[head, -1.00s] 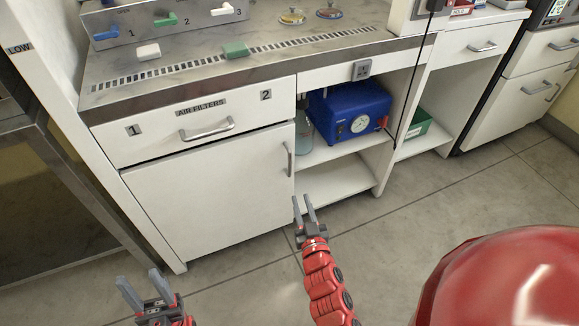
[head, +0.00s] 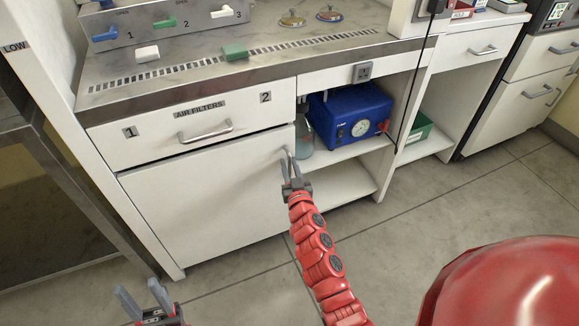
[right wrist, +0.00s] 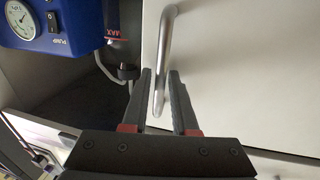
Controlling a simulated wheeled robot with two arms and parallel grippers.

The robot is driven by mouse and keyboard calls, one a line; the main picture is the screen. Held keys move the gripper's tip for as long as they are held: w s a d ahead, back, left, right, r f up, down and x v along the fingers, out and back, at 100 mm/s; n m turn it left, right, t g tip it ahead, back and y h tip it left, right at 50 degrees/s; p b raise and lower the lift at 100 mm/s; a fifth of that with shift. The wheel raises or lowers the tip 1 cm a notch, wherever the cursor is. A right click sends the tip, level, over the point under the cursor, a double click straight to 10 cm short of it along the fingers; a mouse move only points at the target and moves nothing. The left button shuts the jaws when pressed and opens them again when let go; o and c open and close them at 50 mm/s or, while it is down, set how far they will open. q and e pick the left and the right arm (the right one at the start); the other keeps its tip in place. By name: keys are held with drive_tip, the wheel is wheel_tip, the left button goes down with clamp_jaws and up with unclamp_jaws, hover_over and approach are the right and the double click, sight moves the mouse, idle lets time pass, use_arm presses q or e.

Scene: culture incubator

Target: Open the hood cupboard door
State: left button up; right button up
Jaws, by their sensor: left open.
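The white hood cupboard door (head: 205,200) is shut below the air filters drawer. Its silver vertical bar handle is on the door's right edge, mostly hidden by my gripper in the head view and clear in the right wrist view, where the handle (right wrist: 164,55) shows. My right gripper (head: 288,163) is at the handle. In the right wrist view its fingers (right wrist: 161,85) are apart, one on each side of the bar's lower part. My left gripper (head: 140,292) is open and empty at the bottom left, away from the cupboard.
The air filters drawer (head: 195,125) with its own handle is just above the door. An open shelf beside it holds a blue pump (head: 350,113) and a glass bottle (head: 304,137). The floor (head: 235,285) before the door is clear.

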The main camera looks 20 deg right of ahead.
clamp_jaws()
idle(1.4)
